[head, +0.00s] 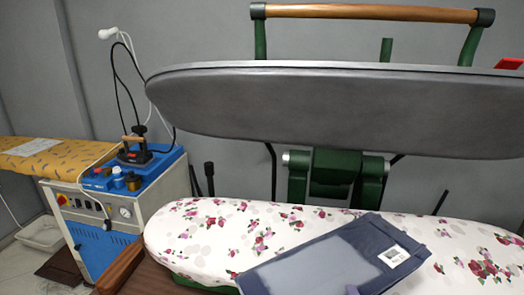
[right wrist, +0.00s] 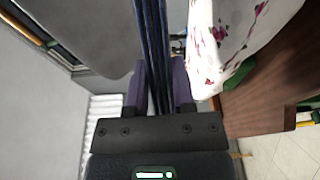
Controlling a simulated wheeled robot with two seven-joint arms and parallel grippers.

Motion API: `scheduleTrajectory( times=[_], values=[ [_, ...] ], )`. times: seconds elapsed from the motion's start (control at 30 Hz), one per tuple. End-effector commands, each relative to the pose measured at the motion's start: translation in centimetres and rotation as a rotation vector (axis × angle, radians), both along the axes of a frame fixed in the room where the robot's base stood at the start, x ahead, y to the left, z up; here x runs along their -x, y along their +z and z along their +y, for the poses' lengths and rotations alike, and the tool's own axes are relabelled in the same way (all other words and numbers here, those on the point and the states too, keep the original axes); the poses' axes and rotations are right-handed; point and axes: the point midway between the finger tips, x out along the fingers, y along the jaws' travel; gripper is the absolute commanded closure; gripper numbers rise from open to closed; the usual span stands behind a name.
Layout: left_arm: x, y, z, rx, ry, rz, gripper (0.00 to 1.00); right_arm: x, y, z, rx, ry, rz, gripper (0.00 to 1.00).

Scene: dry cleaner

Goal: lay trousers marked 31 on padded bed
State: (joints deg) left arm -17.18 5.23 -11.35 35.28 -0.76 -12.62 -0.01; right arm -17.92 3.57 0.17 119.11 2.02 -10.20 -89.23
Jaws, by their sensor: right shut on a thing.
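The folded dark blue trousers (head: 345,262) with a paler grey-blue panel are over the front of the padded bed (head: 200,225), which has a white cover with pink flowers. A white label (head: 394,256) lies on the trousers; its marking is too small to read. In the right wrist view the trousers (right wrist: 150,40) appear edge-on as a stack of dark blue layers. My right gripper (right wrist: 158,75) is shut on them. The bed (right wrist: 225,40) is right beside them there; I cannot tell whether they touch it. My left gripper is in neither view.
The grey upper press plate (head: 330,105) with a wooden handle (head: 370,13) is raised above the bed. A blue and white steam unit (head: 120,210) with an iron (head: 133,152) stands at left, near a yellow ironing board (head: 60,150). The bed's left part is clear.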

Motion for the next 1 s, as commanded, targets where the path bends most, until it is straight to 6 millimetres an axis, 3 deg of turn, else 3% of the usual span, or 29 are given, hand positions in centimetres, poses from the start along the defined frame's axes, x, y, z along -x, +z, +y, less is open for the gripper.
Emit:
scheduleTrajectory(
  times=[0.03, 0.13, 0.27, 0.4, 0.53, 0.8, 0.87, 1.0],
  values=[
    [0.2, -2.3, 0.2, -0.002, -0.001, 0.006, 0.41, 1.0, -1.3, 1.1, -0.007, 0.002, -0.003, 1.0],
    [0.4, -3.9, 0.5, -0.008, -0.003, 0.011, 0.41, 2.8, -1.0, 2.6, -0.011, -0.007, -0.007, 1.0],
    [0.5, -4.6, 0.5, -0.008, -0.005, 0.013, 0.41, 3.9, -0.1, 3.0, -0.014, -0.023, -0.014, 1.0],
    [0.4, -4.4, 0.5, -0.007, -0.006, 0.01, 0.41, 3.7, 0.4, 2.8, -0.009, -0.029, -0.015, 1.0],
    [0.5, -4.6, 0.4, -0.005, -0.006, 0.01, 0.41, 1.5, 0.5, 0.6, 0.011, -0.073, -0.016, 1.0],
    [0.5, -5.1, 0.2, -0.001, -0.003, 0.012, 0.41, -3.6, 2.3, -6.7, 0.0, -0.238, -0.018, 1.0],
    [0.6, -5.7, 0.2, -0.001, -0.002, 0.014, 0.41, -3.9, 1.6, -7.4, -0.008, -0.254, -0.016, 1.0],
    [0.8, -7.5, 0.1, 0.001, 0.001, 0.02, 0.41, -4.0, -2.1, -7.7, -0.013, -0.261, -0.012, 1.0]
  ],
)
